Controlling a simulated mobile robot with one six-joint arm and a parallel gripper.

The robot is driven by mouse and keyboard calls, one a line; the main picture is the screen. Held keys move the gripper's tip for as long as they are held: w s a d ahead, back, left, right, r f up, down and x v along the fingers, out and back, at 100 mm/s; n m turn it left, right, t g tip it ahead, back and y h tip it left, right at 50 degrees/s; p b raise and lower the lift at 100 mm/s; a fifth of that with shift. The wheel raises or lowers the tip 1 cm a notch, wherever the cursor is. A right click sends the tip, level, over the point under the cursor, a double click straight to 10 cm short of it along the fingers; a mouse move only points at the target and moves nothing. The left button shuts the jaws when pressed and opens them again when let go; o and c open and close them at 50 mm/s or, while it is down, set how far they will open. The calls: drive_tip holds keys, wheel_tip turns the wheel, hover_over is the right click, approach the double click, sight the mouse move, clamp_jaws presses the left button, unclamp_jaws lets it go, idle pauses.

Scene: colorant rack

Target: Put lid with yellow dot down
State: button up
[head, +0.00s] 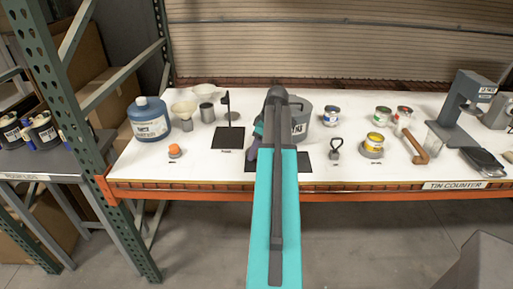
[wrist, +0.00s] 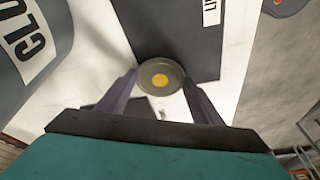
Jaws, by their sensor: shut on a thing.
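In the wrist view, a small round dark grey lid (wrist: 146,70) with a yellow dot in its middle sits between the fingertips of my gripper (wrist: 161,80). The fingers are shut on its two sides. In the head view my arm covers the lid and most of my gripper.
A large grey container (head: 303,113) stands close beside my gripper; its lettered side (wrist: 40,45) fills the left of the wrist view. A black stand (head: 228,138), a blue jug (head: 148,121), several paint tins and a hammer (head: 415,147) are on the white counter (head: 215,175).

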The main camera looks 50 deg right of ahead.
drive_tip(key=shift+f, duration=0.15)
drive_tip(key=o, duration=1)
drive_tip(key=shift+b+v, duration=1.2)
drive_tip(key=shift+v, duration=4.9)
drive_tip(key=shift+s+f, duration=0.1)
